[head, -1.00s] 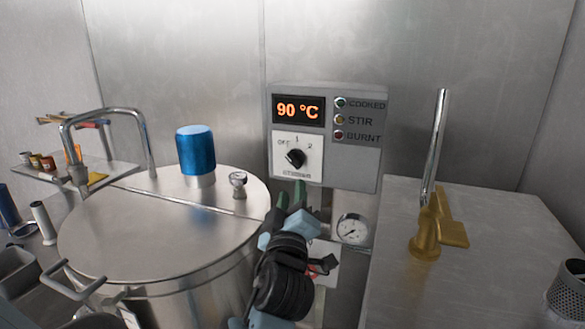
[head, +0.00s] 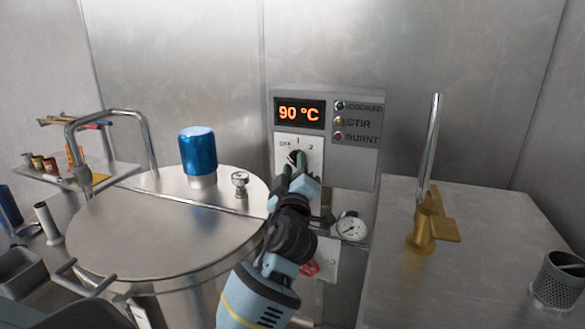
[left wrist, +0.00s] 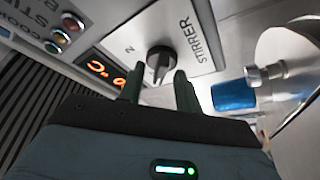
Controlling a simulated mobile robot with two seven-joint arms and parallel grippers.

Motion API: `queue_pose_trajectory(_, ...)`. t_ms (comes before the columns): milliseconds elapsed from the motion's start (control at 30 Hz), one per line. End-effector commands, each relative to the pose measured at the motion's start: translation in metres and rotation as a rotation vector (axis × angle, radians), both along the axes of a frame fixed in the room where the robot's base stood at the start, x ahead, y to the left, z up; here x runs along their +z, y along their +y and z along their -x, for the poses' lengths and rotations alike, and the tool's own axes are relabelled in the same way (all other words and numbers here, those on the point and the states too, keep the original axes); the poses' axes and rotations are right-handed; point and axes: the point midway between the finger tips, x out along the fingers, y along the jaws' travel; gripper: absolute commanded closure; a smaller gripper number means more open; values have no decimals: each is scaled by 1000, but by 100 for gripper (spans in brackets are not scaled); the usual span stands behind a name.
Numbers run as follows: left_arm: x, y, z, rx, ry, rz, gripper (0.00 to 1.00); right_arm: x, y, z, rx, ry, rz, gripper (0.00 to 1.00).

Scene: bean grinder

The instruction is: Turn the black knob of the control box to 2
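The grey control box (head: 358,165) is on the back wall, with a 90 °C display (head: 299,113) and a white dial plate (head: 283,170) marked OFF, 1 and 2. The black knob (head: 301,157) is partly hidden behind my left gripper (head: 293,170) in the head view. In the left wrist view the knob (left wrist: 160,60) shows just ahead of the gap between my two green fingers (left wrist: 158,88). The fingers are apart, one on each side, and do not visibly clamp it. The knob's exact setting is hard to read. My right gripper is not in view.
A large steel pot (head: 140,240) with a blue motor cap (head: 198,151) stands at the left. A pressure gauge (head: 350,227) is below the box. A steel counter with a brass tap (head: 424,225) is at the right. A shelf with small jars is at far left.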

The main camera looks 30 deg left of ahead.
Motion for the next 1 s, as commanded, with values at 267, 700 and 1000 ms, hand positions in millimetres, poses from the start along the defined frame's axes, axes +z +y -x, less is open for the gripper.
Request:
queue_pose_trajectory(267, 0, 1, -1, 0, 1, -1, 66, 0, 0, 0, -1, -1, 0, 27)
queue_pose_trajectory(700, -1, 0, -1, 0, 2, -2, 100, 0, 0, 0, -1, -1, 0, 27)
queue_pose_trajectory(1000, -3, 1, -1, -1, 19, -71, 100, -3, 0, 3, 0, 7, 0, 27)
